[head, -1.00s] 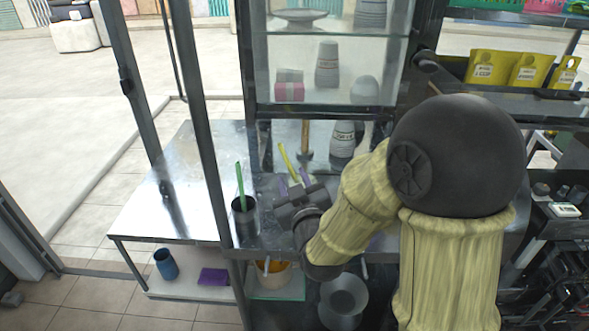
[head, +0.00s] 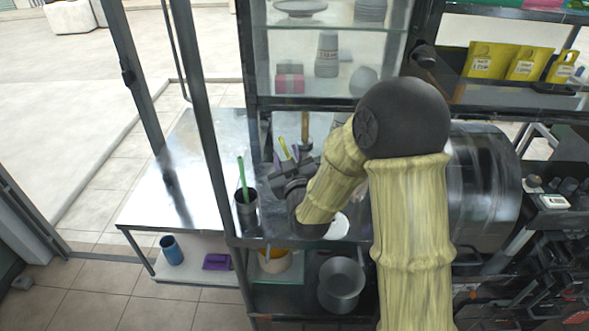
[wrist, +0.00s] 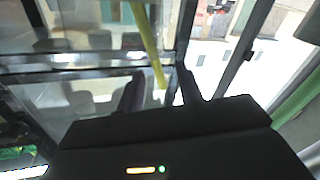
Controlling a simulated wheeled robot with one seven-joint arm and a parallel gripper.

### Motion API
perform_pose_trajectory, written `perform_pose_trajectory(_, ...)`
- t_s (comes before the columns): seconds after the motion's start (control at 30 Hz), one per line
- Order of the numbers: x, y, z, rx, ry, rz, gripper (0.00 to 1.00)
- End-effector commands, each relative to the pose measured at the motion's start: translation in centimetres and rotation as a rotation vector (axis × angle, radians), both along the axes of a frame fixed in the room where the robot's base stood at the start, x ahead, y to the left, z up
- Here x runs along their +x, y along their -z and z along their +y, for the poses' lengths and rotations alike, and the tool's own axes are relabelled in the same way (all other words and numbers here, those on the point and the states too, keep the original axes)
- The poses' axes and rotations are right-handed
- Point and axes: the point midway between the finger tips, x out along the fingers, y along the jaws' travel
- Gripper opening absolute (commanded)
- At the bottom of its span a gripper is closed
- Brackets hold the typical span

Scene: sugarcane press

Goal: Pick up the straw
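A yellow straw (head: 284,147) leans behind my gripper (head: 286,156) in the head view; its lower end is hidden there. In the wrist view the yellow straw (wrist: 150,45) comes down from the top edge into the gap between the two dark fingers of my gripper (wrist: 160,80). The fingers stand apart, with clear space on both sides of the straw, and I see no contact. A green straw (head: 242,172) stands in a dark metal cup (head: 246,213) to the left of my gripper.
A metal counter (head: 185,190) extends left, mostly bare. A glass cabinet (head: 325,60) with containers is above and behind my gripper, and a dark frame post (head: 203,120) stands left of it. A large metal drum (head: 485,185) is right of my arm. A pot (head: 341,283) sits below.

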Motion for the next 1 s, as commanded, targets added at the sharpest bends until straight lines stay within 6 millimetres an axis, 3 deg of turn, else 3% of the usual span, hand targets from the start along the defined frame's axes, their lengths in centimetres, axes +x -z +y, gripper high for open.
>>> perform_pose_trajectory(0.4,4.7,-0.1,0.9,0.001,0.001,0.0,0.36)
perform_pose_trajectory(1.0,4.9,0.0,1.0,0.0,0.0,0.0,0.34)
